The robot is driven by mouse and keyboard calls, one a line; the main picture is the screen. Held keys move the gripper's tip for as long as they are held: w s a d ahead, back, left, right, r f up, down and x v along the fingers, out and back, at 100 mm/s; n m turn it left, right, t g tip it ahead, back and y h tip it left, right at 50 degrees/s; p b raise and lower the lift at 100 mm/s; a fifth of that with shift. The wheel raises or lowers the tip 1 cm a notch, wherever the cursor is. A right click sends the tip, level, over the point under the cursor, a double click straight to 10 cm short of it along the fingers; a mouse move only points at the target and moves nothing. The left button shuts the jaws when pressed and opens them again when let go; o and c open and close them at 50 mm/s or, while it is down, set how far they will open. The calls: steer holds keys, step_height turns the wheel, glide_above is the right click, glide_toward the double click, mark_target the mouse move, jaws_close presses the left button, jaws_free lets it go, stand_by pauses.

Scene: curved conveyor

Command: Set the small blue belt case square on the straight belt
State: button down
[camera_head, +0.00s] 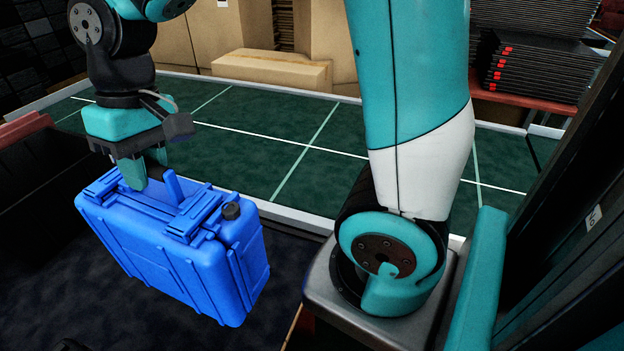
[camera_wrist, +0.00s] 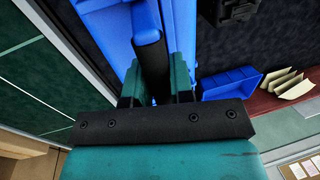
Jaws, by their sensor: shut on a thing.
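The small blue belt case (camera_head: 180,250) hangs upright below my gripper (camera_head: 147,175), left of centre in the head view. My gripper is shut on the case's top handle, which shows dark between the fingers in the wrist view (camera_wrist: 153,85). In that view the blue case (camera_wrist: 183,32) runs up out of the frame. The green belt (camera_head: 270,150) with pale lines lies behind the case in the head view. The case appears to be in front of the belt's near edge; its height over the dark floor is hard to tell.
Cardboard boxes (camera_head: 270,70) stand beyond the belt. A stack of dark trays (camera_head: 530,70) is at the back right. A dark bin (camera_head: 40,190) is at the left. The wrist view shows a blue bin (camera_wrist: 230,83) and cards (camera_wrist: 292,85) at the right. The visible belt surface is clear.

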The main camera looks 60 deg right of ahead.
steer(key=w+d+r, duration=0.1)
steer(key=w+d, duration=0.3)
steer(key=d, duration=0.9)
steer(key=w+d+r, duration=0.1)
steer(key=w+d, duration=0.2)
steer(key=d, duration=1)
steer(key=s+d, duration=0.2)
steer(key=d, duration=0.6)
steer(key=s+d, duration=0.3)
steer(key=d, duration=0.5)
steer(key=s+d+b, duration=0.1)
steer(key=s+d, duration=0.9)
steer(key=s, duration=0.2)
steer(key=s+d, duration=1)
steer(key=s, duration=0.3)
step_height(320, 180, down, 20)
steer(key=p, duration=0.4)
steer(key=shift+w+a+r, duration=0.15)
steer(key=shift+w+a, duration=0.05)
steer(key=shift+w, duration=0.05)
